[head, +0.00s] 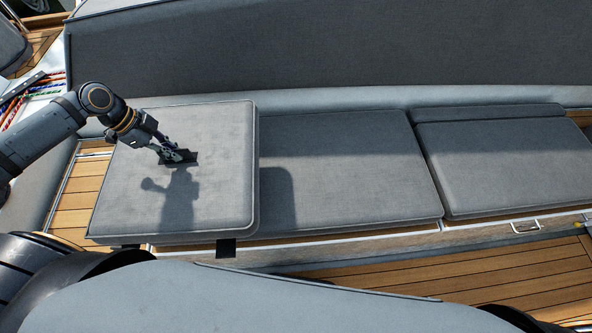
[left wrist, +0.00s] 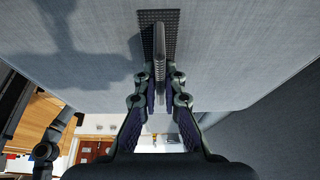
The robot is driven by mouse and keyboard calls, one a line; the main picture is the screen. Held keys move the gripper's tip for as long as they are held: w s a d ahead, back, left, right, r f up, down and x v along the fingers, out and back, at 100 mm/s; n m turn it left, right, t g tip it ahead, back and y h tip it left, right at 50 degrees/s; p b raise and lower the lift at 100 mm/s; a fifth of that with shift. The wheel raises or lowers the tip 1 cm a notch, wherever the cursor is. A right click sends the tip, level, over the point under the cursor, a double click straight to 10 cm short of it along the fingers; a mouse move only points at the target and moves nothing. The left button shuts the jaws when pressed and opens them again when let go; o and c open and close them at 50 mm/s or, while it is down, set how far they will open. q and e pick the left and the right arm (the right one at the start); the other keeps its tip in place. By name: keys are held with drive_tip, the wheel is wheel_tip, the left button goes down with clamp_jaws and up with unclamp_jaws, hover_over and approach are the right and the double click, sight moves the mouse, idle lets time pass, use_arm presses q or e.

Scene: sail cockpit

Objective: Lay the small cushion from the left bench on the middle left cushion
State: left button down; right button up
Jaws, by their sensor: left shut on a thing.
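The small cushion (head: 205,130) is a grey square pad at the left of the head view, over the left part of the bench. My left gripper (head: 180,156) is shut on the dark grip tab that stands up from a perforated patch (left wrist: 150,18) on its top. In the left wrist view the fingers (left wrist: 158,85) pinch this tab, with the grey cushion (left wrist: 225,60) beyond. The middle left cushion (head: 340,165) is a long grey pad, partly hidden by the small cushion and its shadow. I cannot tell whether the two touch. My right gripper is not in view.
Another grey cushion (head: 510,165) lies to the right on the bench. A grey backrest (head: 330,45) runs behind. Wooden slats (head: 80,190) show at the left, and a wooden floor (head: 470,275) in front. Coloured ropes (head: 12,112) lie at the far left.

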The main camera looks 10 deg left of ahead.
sight(204, 143)
use_arm(q)
wheel_tip(204, 143, down, 3)
drive_tip(key=shift+w+f+b, duration=0.1)
drive_tip(key=shift+f+b, duration=0.1)
drive_tip(key=shift+b, duration=0.6)
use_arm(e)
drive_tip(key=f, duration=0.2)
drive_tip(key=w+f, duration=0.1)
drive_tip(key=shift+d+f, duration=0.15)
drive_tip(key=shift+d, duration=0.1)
use_arm(q)
drive_tip(key=shift+r, duration=0.1)
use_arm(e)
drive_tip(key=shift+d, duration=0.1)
